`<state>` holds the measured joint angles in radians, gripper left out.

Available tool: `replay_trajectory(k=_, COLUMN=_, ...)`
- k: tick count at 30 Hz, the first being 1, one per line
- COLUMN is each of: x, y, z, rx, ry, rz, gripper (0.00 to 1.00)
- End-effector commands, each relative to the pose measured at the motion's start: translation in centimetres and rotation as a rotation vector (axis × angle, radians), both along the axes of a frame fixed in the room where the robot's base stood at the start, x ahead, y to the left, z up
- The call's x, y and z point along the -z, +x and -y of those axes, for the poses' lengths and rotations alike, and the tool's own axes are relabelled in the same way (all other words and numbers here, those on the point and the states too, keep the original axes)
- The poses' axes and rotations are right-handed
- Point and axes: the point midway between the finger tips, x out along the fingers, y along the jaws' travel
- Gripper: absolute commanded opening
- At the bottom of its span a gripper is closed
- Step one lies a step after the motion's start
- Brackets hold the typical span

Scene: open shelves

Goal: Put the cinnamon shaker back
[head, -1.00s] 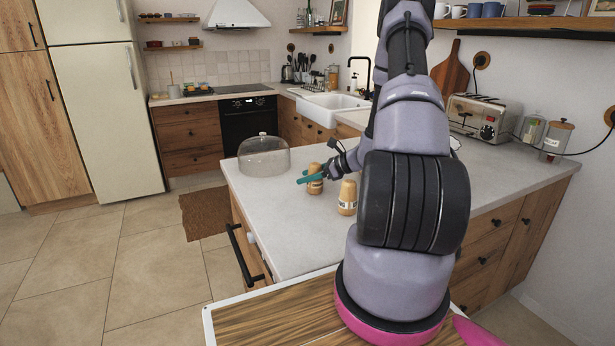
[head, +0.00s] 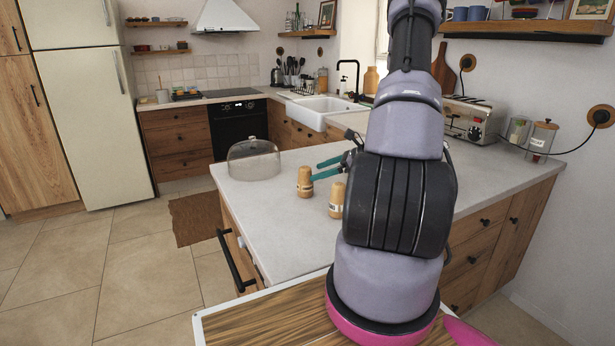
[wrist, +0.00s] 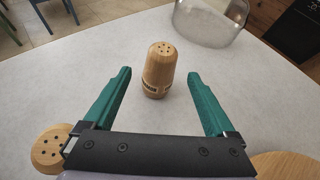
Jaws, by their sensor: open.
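Two wooden shakers with perforated tops stand upright on the pale counter (head: 290,222). Their labels are too small to read, so I cannot tell which is cinnamon. The far shaker (head: 304,181) stands just beyond my teal-fingered gripper (head: 316,172). In the wrist view that shaker (wrist: 158,70) appears upright, centred between the spread fingertips, with clear gaps either side. My gripper is open and empty. The near shaker (head: 337,199) stands nearer my base; a perforated wooden top (wrist: 52,148) also shows at the wrist view's lower left.
A glass dome (head: 253,158) stands at the counter's far left corner. A toaster (head: 470,120) and glass jars (head: 540,137) are at the back right. A round wooden top (wrist: 285,165), partly cut off, is at the wrist view's lower right. The counter's left front is clear.

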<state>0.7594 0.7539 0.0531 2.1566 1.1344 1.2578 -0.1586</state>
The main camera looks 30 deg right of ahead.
Motion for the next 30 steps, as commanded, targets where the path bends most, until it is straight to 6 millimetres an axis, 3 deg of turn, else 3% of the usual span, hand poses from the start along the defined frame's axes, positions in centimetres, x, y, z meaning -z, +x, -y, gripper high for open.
replay_trajectory(k=6, x=-1.2, y=-1.5, z=1.5, rx=-0.001, ry=-0.003, rz=0.001, gripper=0.91)
replay_trajectory(k=10, x=-3.1, y=-1.6, z=0.3, rx=-0.064, ry=-0.046, rz=0.018, gripper=0.91)
replay_trajectory(k=17, x=-11.3, y=-3.5, z=-6.7, rx=-0.385, ry=-0.303, rz=0.108, gripper=0.91)
replay_trajectory(k=24, x=-19.0, y=-8.5, z=-13.5, rx=-0.731, ry=-0.647, rz=0.244, gripper=0.91)
replay_trajectory(k=30, x=-24.0, y=-13.7, z=-17.1, rx=-0.962, ry=-0.958, rz=0.389, gripper=0.91)
